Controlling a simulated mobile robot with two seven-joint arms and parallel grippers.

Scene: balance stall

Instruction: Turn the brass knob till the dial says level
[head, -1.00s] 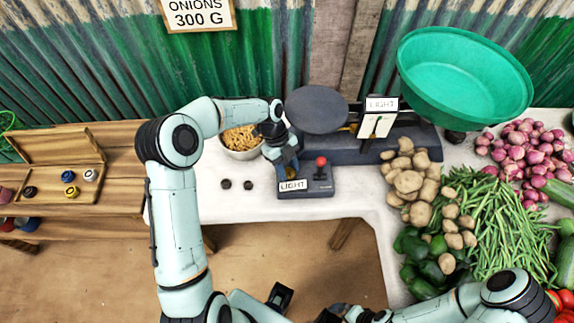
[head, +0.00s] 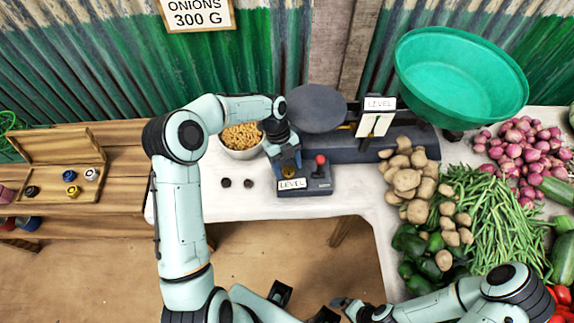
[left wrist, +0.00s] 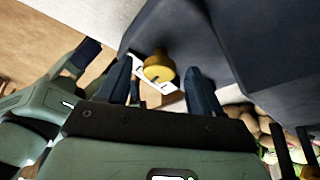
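The brass knob (head: 289,173) is on the front of the dark control box, above a small sign reading LEVEL (head: 292,184). The dial (head: 376,124) on the scale also carries a LEVEL sign (head: 380,103). My left gripper (head: 287,168) is over the knob. In the left wrist view the brass knob (left wrist: 158,68) sits between the spread fingers of my left gripper (left wrist: 160,84), with a gap on each side. My right gripper (head: 340,303) is low in the head view, away from the scale; its fingers are not clear.
A red-topped lever (head: 320,160) stands right beside the knob. A bowl of yellow pieces (head: 242,138) is behind left, and two small dark weights (head: 237,183) lie left. Potatoes (head: 406,180) crowd the right. The white tabletop (head: 205,205) is clear at left front.

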